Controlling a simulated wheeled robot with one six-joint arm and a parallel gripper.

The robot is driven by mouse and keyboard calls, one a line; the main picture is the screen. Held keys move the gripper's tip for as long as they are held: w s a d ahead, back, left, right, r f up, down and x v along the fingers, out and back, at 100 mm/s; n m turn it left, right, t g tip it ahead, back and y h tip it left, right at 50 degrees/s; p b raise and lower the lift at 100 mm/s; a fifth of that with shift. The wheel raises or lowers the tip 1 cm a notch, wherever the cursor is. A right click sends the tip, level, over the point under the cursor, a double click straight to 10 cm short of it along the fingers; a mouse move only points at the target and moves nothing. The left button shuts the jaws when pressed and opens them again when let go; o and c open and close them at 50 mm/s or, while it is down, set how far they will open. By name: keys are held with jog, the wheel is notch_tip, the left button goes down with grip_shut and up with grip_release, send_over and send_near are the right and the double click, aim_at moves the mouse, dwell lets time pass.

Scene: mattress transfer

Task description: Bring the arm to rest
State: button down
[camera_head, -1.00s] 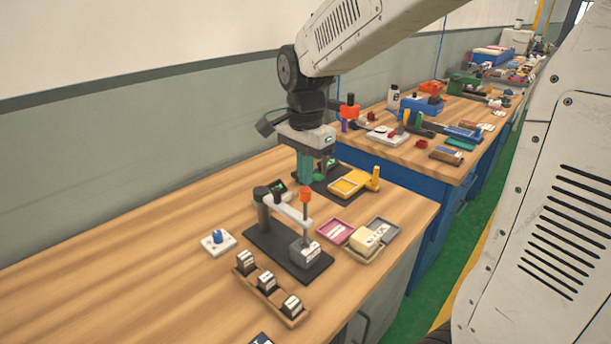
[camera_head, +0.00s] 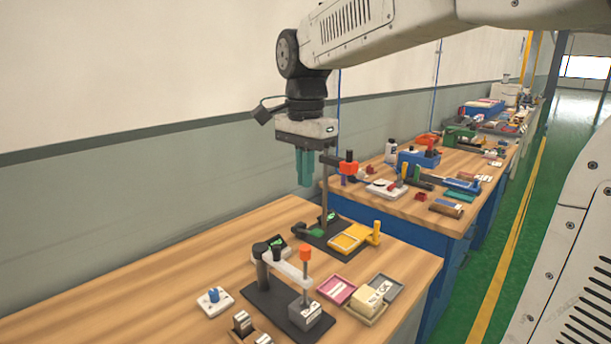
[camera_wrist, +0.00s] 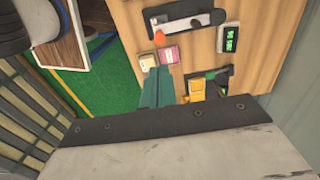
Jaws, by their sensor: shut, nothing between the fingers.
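My gripper (camera_head: 304,166) hangs from my arm above the near wooden table (camera_head: 190,262) in the head view, its teal fingers pointing down. The fingers are together with nothing between them, and they are clear of everything on the table. In the wrist view the teal fingers (camera_wrist: 157,88) show closed at the middle, over the area by the pink tray (camera_wrist: 170,55) and the yellow tray (camera_wrist: 196,90), which lie well below.
On the table stand a black-based device with an orange knob (camera_head: 305,252), a pink tray (camera_head: 337,289), a cream block (camera_head: 371,298) and a small white block with a blue knob (camera_head: 214,298). A second cluttered table (camera_head: 455,222) stands behind. Green floor (camera_head: 500,290) is at the right.

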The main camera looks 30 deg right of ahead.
jog(key=s+f+n, duration=0.3)
jog(key=s+n, duration=0.1)
jog(key=s, duration=0.3)
jog(key=s+f+n+t, duration=0.1)
jog(key=s+f+n, duration=0.2)
jog(key=s+n, duration=0.2)
jog(key=s+f+n, duration=0.4)
jog(key=s+n, duration=0.1)
jog(key=s, duration=0.6)
jog(key=shift+d, duration=0.25)
dwell(0.9)
